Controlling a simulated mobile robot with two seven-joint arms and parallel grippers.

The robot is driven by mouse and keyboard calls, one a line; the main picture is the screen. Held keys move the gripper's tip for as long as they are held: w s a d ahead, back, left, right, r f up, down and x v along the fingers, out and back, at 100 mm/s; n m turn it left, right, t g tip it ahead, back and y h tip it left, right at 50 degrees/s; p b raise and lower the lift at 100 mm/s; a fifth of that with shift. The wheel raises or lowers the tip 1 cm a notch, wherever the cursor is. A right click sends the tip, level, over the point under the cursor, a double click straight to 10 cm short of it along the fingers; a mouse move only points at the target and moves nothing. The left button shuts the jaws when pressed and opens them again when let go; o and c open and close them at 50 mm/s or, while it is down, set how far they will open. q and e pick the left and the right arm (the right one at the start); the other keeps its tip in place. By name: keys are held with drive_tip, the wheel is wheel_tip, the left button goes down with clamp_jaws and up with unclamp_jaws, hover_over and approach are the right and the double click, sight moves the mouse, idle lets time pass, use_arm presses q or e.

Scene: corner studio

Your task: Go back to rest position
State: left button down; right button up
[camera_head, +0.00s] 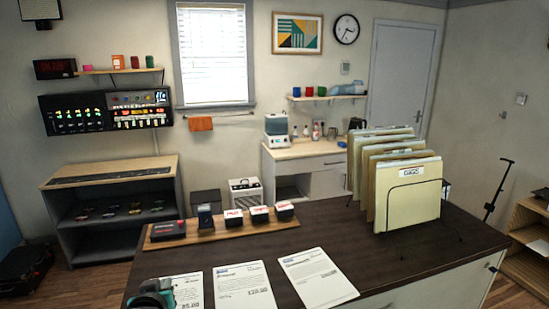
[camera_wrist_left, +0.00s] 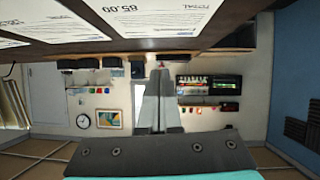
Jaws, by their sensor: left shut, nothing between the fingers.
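My left gripper (camera_head: 155,290) shows at the bottom left of the head view, at the near edge of the dark desk (camera_head: 340,225), beside the leftmost paper sheet. In the left wrist view, which is upside down, its two grey fingers (camera_wrist_left: 160,72) are together with nothing between them. The wrist view shows the desk edge and papers close above the fingers in the picture. My right gripper is in neither view.
Three printed sheets (camera_head: 243,288) lie on the desk. Behind them is a wooden board (camera_head: 222,231) with a stapler-like item and several small boxes. A wire rack of folders (camera_head: 408,196) stands at the right. Floor shows at the left.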

use_arm(q)
drive_tip(key=s+f, duration=0.1)
drive_tip(key=s, duration=0.1)
drive_tip(key=s+d+f+g, duration=0.1)
drive_tip(key=s, duration=0.1)
drive_tip(key=s+f+m+g, duration=0.1)
drive_tip(key=s+f, duration=0.1)
drive_tip(key=shift+d+h, duration=0.3)
drive_tip(key=s+d+f+m+g+h, duration=0.15)
drive_tip(key=s+d+g, duration=0.25)
drive_tip(key=s, duration=0.9)
drive_tip(key=s+d+f+m+g+h, duration=0.1)
drive_tip(key=s+d+f+m+g, duration=0.2)
drive_tip(key=s, duration=1.1)
wheel_tip(320, 180, down, 29)
drive_tip(key=g+b, duration=0.1)
drive_tip(key=b, duration=0.8)
drive_tip(key=s+a+f+b, duration=0.1)
drive_tip(key=s+f+b, duration=0.4)
drive_tip(key=s+f, duration=0.3)
drive_tip(key=s+a+f+g+b, duration=0.1)
drive_tip(key=s+f+b, duration=0.4)
drive_tip(key=f, duration=1.2)
drive_tip(key=s, duration=0.3)
drive_tip(key=shift+s, duration=0.4)
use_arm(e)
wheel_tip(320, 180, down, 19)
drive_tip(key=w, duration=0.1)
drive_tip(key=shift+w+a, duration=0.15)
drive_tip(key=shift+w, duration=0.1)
